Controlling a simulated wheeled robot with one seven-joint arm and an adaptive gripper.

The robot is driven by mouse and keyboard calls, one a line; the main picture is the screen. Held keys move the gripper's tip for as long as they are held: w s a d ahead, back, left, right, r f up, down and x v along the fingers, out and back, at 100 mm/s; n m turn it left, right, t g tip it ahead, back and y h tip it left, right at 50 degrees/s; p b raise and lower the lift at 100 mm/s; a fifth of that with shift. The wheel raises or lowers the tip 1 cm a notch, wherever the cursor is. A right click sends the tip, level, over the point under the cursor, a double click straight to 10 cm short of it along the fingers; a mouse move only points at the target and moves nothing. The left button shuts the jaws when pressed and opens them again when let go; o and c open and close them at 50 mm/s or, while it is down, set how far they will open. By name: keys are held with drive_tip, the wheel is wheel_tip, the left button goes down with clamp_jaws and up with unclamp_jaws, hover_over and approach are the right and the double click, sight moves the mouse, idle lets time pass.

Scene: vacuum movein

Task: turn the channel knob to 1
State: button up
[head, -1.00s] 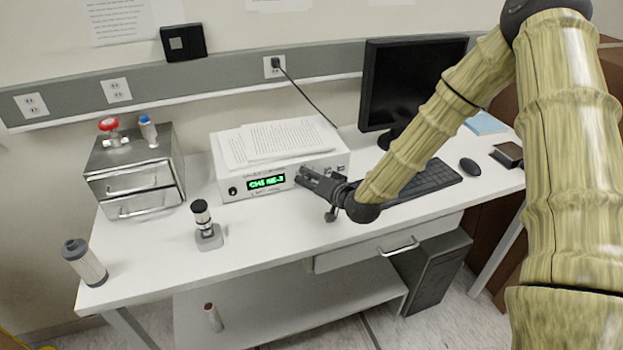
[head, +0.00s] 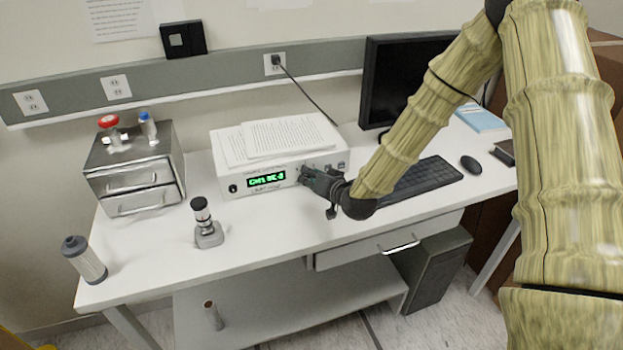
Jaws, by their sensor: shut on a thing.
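The white controller box (head: 235,187) stands on the table with papers on its top. Its green display (head: 267,179) is lit; it seems to read CH1 and a further value too small to read surely. My gripper (head: 304,176) is at the box's front panel, just right of the display. It is shut on the channel knob, which the fingers hide. A small black knob (head: 233,189) shows left of the display. Small switches sit at the panel's right end.
A steel drawer unit (head: 135,180) with a red and a blue valve stands left. A small gauge (head: 206,225) and a grey cylinder (head: 84,260) stand at the front left. The keyboard (head: 425,180), mouse (head: 470,165) and monitor (head: 405,85) are on the right, near my arm.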

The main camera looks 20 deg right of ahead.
drive_tip(key=shift+a+n+h+b, duration=0.1)
drive_tip(key=shift+n+h+b, duration=0.4)
drive_tip(key=shift+n, duration=0.4)
drive_tip(key=o, duration=1)
drive_tip(key=shift+o, duration=0.2)
drive_tip(key=v, duration=1.2)
drive_tip(key=shift+r, duration=0.15)
